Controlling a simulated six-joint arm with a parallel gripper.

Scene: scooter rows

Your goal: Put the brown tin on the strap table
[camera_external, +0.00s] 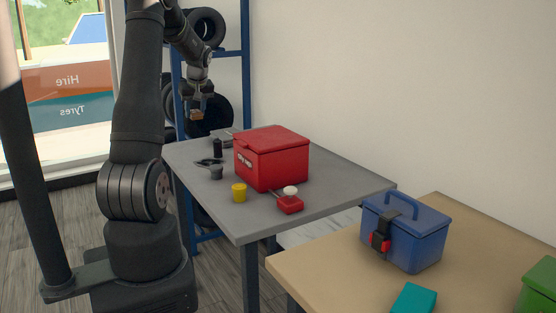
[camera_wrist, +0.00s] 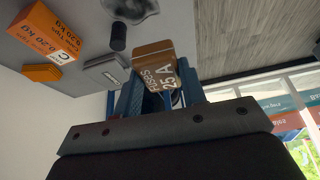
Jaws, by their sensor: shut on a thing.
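The brown tin (camera_wrist: 154,66), with white lettering and "25 A" on it, is between my gripper's fingers in the wrist view (camera_wrist: 160,95). In the external view my gripper (camera_external: 197,108) is shut on the tin (camera_external: 195,115), above the far left end of the grey table (camera_external: 340,192). The tin is apart from the tabletop. A tan table (camera_external: 330,268) stands at the front right. On it sits a blue lidded box (camera_external: 415,235) with a black strap and a red piece (camera_external: 378,243) at its front left.
The grey table holds a red box (camera_external: 270,163), a yellow pot (camera_external: 239,193), a red item (camera_external: 287,203) and a black cylinder (camera_external: 217,148). The wrist view shows an orange carton (camera_wrist: 45,32). A teal item (camera_external: 414,299) and green box (camera_external: 540,290) occupy the tan table's right side. Its left part is clear.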

